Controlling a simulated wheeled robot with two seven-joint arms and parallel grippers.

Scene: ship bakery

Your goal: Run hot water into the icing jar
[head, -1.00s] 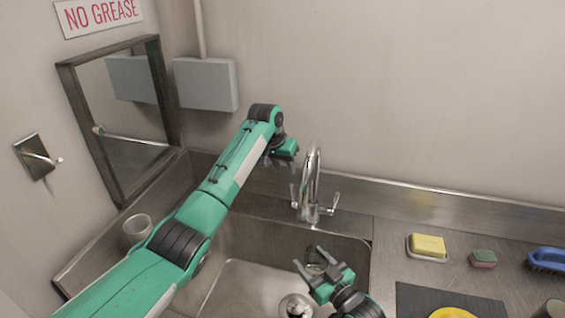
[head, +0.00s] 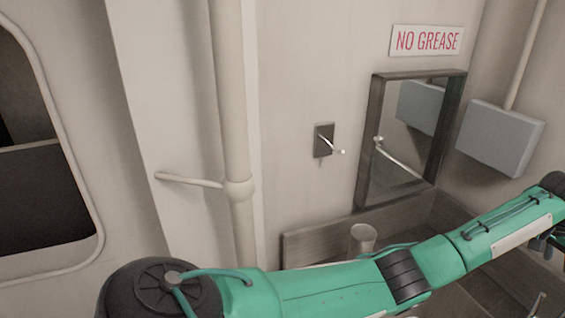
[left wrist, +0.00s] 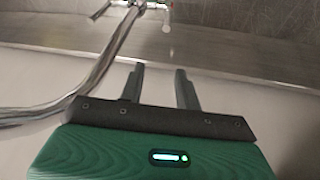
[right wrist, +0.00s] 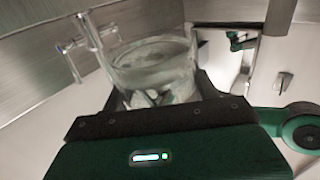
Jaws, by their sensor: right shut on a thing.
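The icing jar (right wrist: 150,68) is a clear glass jar in the right wrist view. My right gripper (right wrist: 165,95) is shut on it. Pale bits show low in the jar; I cannot tell what they are. The chrome tap (right wrist: 92,40) stands beside the jar in that view; I cannot tell whether water runs. In the left wrist view my left gripper (left wrist: 160,85) is open and empty, close to the tap's curved spout (left wrist: 100,68), with the tap's base and levers (left wrist: 145,5) beyond. The head view shows neither jar nor right gripper.
In the head view a pale cup (head: 362,238) stands at the sink's left end. A wall lever (head: 325,142), a framed mirror (head: 405,140), a grey box (head: 500,138) and a vertical pipe (head: 228,90) are on the walls. My left arm crosses the lower view.

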